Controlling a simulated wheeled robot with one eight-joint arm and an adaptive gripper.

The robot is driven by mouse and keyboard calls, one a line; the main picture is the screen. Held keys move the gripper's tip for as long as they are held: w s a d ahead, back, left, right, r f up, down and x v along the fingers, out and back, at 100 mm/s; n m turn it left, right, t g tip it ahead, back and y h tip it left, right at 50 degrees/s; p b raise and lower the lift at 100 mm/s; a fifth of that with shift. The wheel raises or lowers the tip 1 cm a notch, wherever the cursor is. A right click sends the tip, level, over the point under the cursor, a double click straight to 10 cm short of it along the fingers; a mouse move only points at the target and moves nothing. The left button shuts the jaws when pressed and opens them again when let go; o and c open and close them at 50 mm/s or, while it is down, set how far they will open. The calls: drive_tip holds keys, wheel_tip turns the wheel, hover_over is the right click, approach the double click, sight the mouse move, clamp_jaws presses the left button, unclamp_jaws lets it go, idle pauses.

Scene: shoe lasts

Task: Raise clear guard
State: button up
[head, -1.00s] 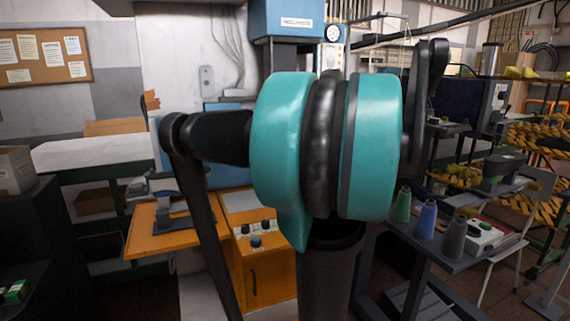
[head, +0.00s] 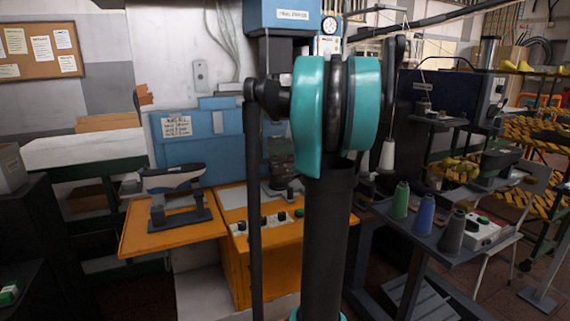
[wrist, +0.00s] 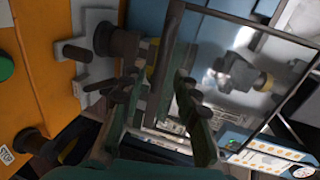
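The clear guard (wrist: 245,72) shows in the wrist view as a see-through panel in a thin dark frame, on the right. I cannot tell how far it is raised. The fingers of my gripper (wrist: 158,85) stand apart in the middle of the wrist view, with a gap between them. A dark upright bar lies in or behind that gap; I cannot tell whether the fingers touch it. In the head view the press (head: 290,16) has a blue head above an orange base (head: 238,262). My arm hides much of its middle, the gripper and the guard.
An orange side shelf (head: 140,238) holds a stand with a shoe-shaped piece (head: 170,178). A dark table (head: 425,243) at right carries green, blue and grey thread spools. Knobs and a green button (head: 299,213) sit on the press front. A rack stands far right.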

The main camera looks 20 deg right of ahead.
sight(286, 162)
drive_tip(key=shift+x, duration=3.1)
drive_tip(key=shift+c, duration=0.5)
clamp_jaws()
